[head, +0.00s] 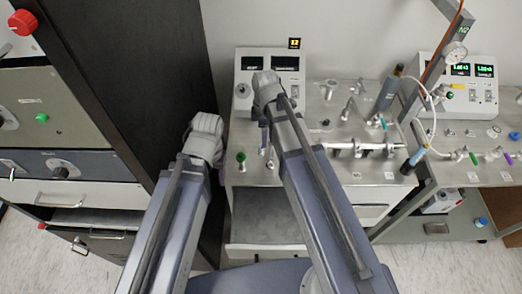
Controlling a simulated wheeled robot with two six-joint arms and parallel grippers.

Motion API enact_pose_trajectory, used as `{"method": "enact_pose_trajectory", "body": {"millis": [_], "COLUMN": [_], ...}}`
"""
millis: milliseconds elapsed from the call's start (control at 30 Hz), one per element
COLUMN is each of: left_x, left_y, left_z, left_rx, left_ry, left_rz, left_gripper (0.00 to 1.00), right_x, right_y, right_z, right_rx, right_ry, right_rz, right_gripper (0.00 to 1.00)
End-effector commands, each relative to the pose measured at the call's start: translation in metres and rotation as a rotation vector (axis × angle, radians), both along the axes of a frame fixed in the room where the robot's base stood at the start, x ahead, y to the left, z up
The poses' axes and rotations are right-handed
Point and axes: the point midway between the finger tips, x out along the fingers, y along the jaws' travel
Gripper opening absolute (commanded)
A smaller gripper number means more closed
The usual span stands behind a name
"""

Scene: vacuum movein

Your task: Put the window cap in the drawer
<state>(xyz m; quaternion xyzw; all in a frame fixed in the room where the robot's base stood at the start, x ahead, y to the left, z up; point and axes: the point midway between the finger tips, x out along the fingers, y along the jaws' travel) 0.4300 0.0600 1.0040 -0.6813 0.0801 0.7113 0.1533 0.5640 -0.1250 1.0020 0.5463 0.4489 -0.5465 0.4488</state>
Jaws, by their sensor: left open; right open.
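An open drawer (262,247) sits under the middle bench, with its grey floor visible and partly covered by my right arm. I cannot tell which small part is the window cap; several small metal fittings and colored knobs stand on the bench top. My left arm rises to a rounded grey joint in front of the dark cabinet side. My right arm reaches across the bench to a grey joint in front of the control box. No gripper fingers show on either arm.
The middle bench (310,181) carries a control box (270,64), a horizontal metal tube assembly (366,148) and a dark cylinder (389,88). A second bench (465,181) stands to the right. A tall dark cabinet (150,60) and an equipment rack (62,112) stand left.

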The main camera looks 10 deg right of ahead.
Motion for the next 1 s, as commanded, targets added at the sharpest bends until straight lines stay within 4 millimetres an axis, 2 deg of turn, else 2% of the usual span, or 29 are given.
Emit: {"method": "enact_pose_trajectory", "body": {"millis": [33, 67, 367, 767, 1000], "left_x": [0.0, 0.0, 0.0, 0.0, 0.0], "left_y": [0.0, 0.0, 0.0, 0.0, 0.0], "left_z": [-0.01, -0.012, -0.017, -0.062, -0.063], "left_rx": [0.0, 0.0, 0.0, 0.0, 0.0], "left_ry": [0.0, 0.0, 0.0, 0.0, 0.0], "left_rz": [0.0, 0.0, 0.001, 0.001, 0.001], "left_gripper": [0.59, 0.59, 0.59, 0.59, 0.59], "right_x": [0.0, 0.0, 0.001, 0.005, 0.005], "right_y": [0.0, 0.0, 0.002, 0.01, 0.01], "right_z": [-0.01, -0.012, -0.017, -0.062, -0.063], "right_rx": [0.0, 0.0, 0.0, 0.0, 0.001], "right_ry": [0.0, 0.0, 0.0, 0.0, 0.0], "right_rz": [0.0, 0.0, 0.0, 0.001, 0.0], "right_gripper": [0.66, 0.66, 0.66, 0.66, 0.66]}}
